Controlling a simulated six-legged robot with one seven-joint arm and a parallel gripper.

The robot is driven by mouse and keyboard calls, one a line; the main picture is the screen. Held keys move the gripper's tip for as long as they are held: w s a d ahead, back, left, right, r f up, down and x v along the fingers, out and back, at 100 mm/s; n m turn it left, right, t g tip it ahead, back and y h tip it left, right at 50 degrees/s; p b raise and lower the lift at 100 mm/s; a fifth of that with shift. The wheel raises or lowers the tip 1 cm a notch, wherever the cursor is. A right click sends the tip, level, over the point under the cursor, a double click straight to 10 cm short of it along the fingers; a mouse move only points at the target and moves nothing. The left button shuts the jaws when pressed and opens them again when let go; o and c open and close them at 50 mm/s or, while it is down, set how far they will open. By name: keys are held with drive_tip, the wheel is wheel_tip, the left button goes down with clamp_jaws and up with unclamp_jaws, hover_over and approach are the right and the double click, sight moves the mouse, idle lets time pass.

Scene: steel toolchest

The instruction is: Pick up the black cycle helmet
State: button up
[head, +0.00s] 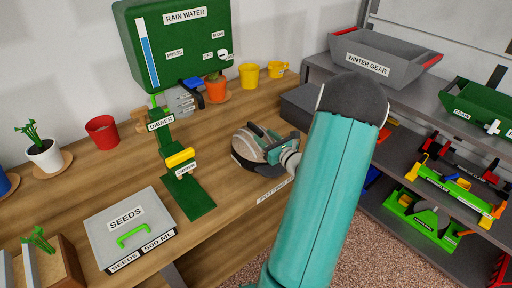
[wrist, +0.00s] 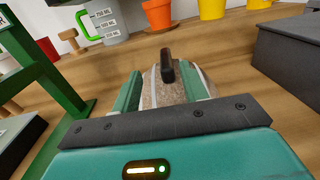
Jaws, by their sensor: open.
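A low rounded object (head: 245,150) with a dark rim and a greyish top sits on the wooden bench, below the orange flowerpot in the head view. In the wrist view a speckled grey-brown body (wrist: 162,94) with pale bands and a black stub lies between my fingers. I cannot tell for sure that it is the black cycle helmet; no other helmet shows clearly. My gripper (head: 264,143) is open over this object, and its teal fingers also show in the wrist view (wrist: 160,82) on either side. My gripper and arm hide part of the object.
A green dibber stand (head: 182,165) and a grey seeds box (head: 128,228) are at left. A green rain water tank (head: 178,50) stands behind, near an orange pot (head: 214,90) and a yellow pot (head: 248,76). A dark grey box (head: 300,104) and a shelf are at right.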

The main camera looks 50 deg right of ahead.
sight(263, 133)
drive_tip(key=x, duration=0.5)
drive_tip(key=shift+w+d+f, duration=0.25)
drive_tip(key=shift+d+f, duration=0.05)
drive_tip(key=shift+d, duration=0.2)
drive_tip(key=shift+c, duration=0.4)
clamp_jaws()
